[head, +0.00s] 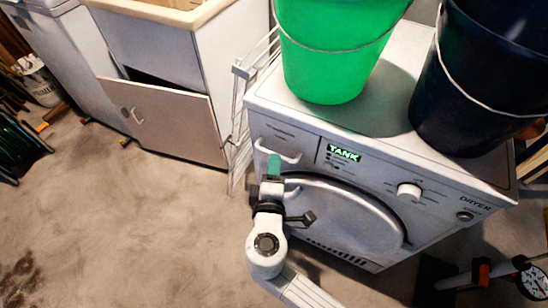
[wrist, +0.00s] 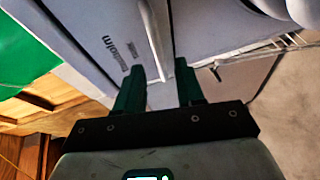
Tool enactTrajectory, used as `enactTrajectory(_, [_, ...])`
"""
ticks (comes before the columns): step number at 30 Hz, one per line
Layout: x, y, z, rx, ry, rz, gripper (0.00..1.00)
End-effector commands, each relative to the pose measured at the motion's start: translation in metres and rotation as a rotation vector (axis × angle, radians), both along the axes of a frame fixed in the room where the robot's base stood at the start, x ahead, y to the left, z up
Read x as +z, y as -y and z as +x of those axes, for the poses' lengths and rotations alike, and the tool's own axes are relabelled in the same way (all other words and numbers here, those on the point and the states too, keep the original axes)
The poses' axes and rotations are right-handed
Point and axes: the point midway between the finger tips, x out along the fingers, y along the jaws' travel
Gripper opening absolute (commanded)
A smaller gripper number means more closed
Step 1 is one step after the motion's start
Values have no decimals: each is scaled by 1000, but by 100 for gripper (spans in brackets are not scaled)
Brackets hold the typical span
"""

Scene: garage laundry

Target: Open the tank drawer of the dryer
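The white dryer (head: 340,160) stands at the right in the head view, its display lit with "TANK". The tank drawer (head: 285,133) is at the upper left of its front and looks flush with it. Its pale bar handle (head: 266,149) is partly hidden by my gripper (head: 273,165), which is at the handle from the front. In the wrist view the dark green fingers of my gripper (wrist: 160,66) are apart. The handle (wrist: 153,32) runs down toward the gap between them. I cannot tell whether either finger touches it.
A green bucket (head: 330,45) and a dark blue bucket (head: 480,75) stand on the dryer. A white folding rack (head: 240,125) is close to its left side. A sink cabinet (head: 165,115) with its door ajar is farther left. The floor (head: 130,220) in front is mostly clear.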

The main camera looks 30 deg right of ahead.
Motion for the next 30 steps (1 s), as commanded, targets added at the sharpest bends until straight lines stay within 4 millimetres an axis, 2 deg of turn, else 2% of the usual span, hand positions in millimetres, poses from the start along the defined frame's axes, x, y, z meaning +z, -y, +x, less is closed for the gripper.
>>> enactTrajectory(3, [-4, 10, 16, -3, 0, 0, 38])
enactTrajectory(9, [-7, 19, 30, -2, -1, 1, 38])
enactTrajectory(19, [-8, 20, 33, -1, -1, 1, 38])
enactTrajectory(30, [-8, 20, 32, -1, -1, 1, 3])
